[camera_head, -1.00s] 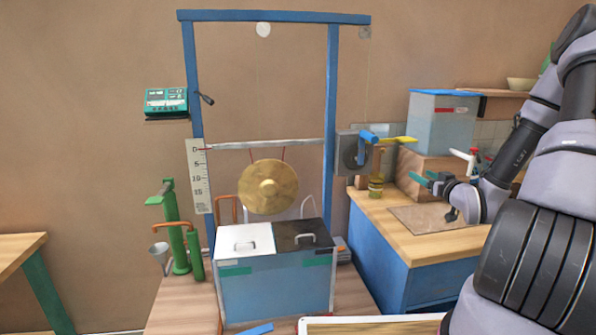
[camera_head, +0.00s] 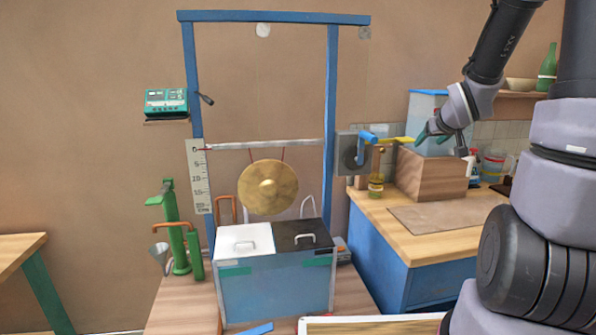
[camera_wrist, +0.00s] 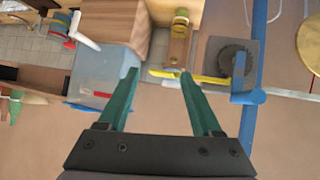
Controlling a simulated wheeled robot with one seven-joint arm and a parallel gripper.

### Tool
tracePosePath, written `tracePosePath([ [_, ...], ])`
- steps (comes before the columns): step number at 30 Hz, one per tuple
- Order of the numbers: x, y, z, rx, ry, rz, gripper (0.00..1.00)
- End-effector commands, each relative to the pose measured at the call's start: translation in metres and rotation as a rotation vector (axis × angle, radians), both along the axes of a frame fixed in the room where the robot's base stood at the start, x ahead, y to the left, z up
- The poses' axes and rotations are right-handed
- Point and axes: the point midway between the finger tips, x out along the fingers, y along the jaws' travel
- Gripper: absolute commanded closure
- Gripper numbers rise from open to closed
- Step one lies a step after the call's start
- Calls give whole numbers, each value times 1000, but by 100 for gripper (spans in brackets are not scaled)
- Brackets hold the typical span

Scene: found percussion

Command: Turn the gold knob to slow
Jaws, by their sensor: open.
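No part is clearly readable as a gold knob, and no slow mark is legible. My gripper (camera_head: 440,143) is open and empty, right of the yellow lever.
A brass gong (camera_head: 268,187) hangs in a blue frame (camera_head: 331,100) to the left. A wooden block (camera_head: 432,175) and a translucent bin (camera_head: 425,104) stand near my gripper. The counter board (camera_head: 440,215) is clear.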

Motion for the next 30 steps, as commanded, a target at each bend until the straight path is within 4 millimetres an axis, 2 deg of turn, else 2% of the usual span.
tracePosePath([
  [1,-13,8,19,7,13,-22,34],
  [3,-33,17,37,35,48,-61,34],
  [5,-53,26,51,68,75,-93,34],
  [9,-106,52,80,170,141,-147,34],
  [15,-187,93,107,354,240,-171,34],
  [18,-220,109,115,433,285,-163,34],
  [21,-242,120,118,486,319,-153,34],
  [24,-253,125,119,513,338,-149,34],
  [30,-256,126,119,519,346,-148,34],
])
